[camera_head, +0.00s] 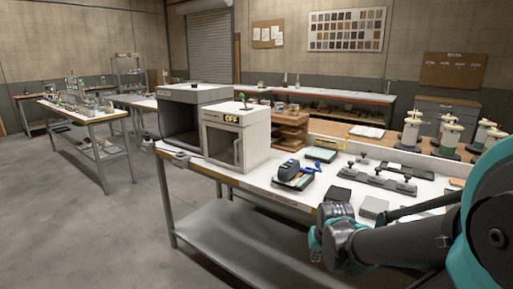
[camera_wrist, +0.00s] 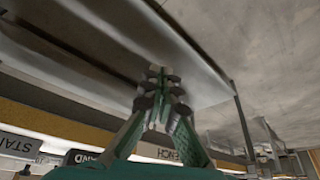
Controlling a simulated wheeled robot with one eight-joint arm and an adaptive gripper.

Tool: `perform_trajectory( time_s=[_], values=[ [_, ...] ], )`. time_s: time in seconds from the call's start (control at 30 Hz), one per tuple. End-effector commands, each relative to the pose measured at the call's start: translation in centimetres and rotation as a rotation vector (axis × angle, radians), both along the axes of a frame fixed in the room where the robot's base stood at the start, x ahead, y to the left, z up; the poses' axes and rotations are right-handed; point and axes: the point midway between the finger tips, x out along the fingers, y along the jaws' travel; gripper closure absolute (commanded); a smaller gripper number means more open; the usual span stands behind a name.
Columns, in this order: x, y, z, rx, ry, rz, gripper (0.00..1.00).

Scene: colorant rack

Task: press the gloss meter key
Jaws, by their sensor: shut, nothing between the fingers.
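A dark blue and black handheld device (camera_head: 294,173) lies on the white bench top, left of the bench's middle; it looks like the gloss meter, but I cannot make out its key. It does not show in the wrist view. My gripper (camera_head: 315,240) is in front of the bench's front edge, to the right of and nearer than the device, and apart from it. In the wrist view my gripper (camera_wrist: 156,72) has its fingertips together with nothing between them. The bench's lower shelf and front edge show behind the fingers.
The bench (camera_head: 262,186) also bears a grey booth (camera_head: 212,94), a white cabinet marked OFF (camera_head: 254,137), a plate with several knobs (camera_head: 376,178), a black block (camera_head: 340,193) and a grey block (camera_head: 374,207). Open floor (camera_head: 110,230) lies left.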

Motion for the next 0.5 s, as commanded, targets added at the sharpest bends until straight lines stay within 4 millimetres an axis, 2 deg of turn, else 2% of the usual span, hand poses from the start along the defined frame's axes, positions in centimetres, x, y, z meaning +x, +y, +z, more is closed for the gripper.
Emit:
perform_trajectory(
  time_s=[0.03, 0.17, 0.5],
  values=[
    [-1.6, -0.1, -1.0, -0.009, 0.014, 0.022, 1.0],
    [-3.7, 0.0, -2.3, -0.021, 0.036, 0.062, 1.0],
    [-4.1, 0.0, -2.5, -0.023, 0.04, 0.072, 1.0]
  ],
)
